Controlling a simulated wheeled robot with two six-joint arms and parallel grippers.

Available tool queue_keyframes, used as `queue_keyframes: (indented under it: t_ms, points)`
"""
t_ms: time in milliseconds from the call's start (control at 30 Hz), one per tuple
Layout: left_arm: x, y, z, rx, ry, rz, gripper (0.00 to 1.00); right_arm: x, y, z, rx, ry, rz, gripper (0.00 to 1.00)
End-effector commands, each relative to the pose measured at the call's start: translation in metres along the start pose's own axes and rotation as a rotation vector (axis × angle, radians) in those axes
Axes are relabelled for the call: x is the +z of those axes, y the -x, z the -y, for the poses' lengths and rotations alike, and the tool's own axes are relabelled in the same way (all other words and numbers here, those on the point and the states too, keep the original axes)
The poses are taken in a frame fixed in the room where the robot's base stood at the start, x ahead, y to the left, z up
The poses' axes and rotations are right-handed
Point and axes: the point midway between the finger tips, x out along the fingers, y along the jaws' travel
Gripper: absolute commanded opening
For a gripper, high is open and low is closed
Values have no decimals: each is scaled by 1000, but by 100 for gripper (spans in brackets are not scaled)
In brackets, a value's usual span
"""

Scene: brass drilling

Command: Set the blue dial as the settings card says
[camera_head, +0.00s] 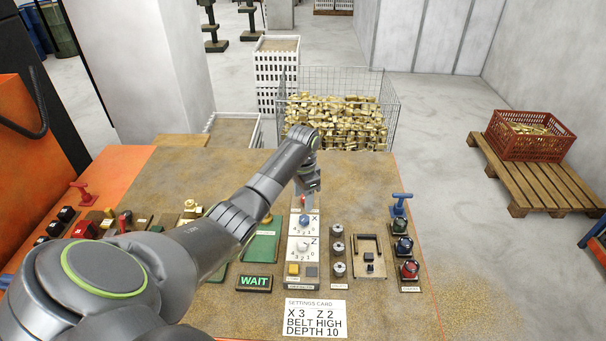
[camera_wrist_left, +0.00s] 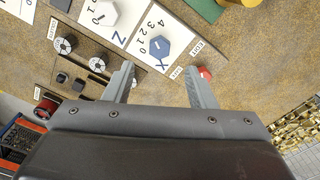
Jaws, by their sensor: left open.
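The blue dial (camera_head: 304,221) sits on a white plate with numbers, marked X; it also shows in the left wrist view (camera_wrist_left: 160,47). I cannot tell which number it points to. The settings card (camera_head: 315,318) lies at the front of the table and reads X 3, Z 2, BELT HIGH, DEPTH 10. My left gripper (camera_head: 308,188) hangs above the panel, just behind the blue dial. In the left wrist view its fingers (camera_wrist_left: 159,80) are apart and empty, with the dial beyond their tips, not touched. My right gripper is in neither view.
A white dial (camera_head: 303,244) marked Z is just in front of the blue one. A red button (camera_wrist_left: 205,73) is close to one finger. Round knobs (camera_head: 338,250) stand to the right, and a lit WAIT sign (camera_head: 254,282) to the left. The table's front right is bare.

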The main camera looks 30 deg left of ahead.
Motion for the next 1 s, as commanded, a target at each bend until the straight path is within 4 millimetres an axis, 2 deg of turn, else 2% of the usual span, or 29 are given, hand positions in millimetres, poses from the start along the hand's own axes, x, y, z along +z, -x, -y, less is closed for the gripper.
queue_keyframes:
  t_ms: [200,400,600,1000]
  points:
    - [-1,50,2,-5,0,-4,51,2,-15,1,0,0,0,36]
    - [0,79,1,-3,0,-2,51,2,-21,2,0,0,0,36]
    - [0,90,0,-1,0,0,51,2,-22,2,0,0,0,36]
    - [0,90,0,-1,0,0,51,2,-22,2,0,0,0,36]
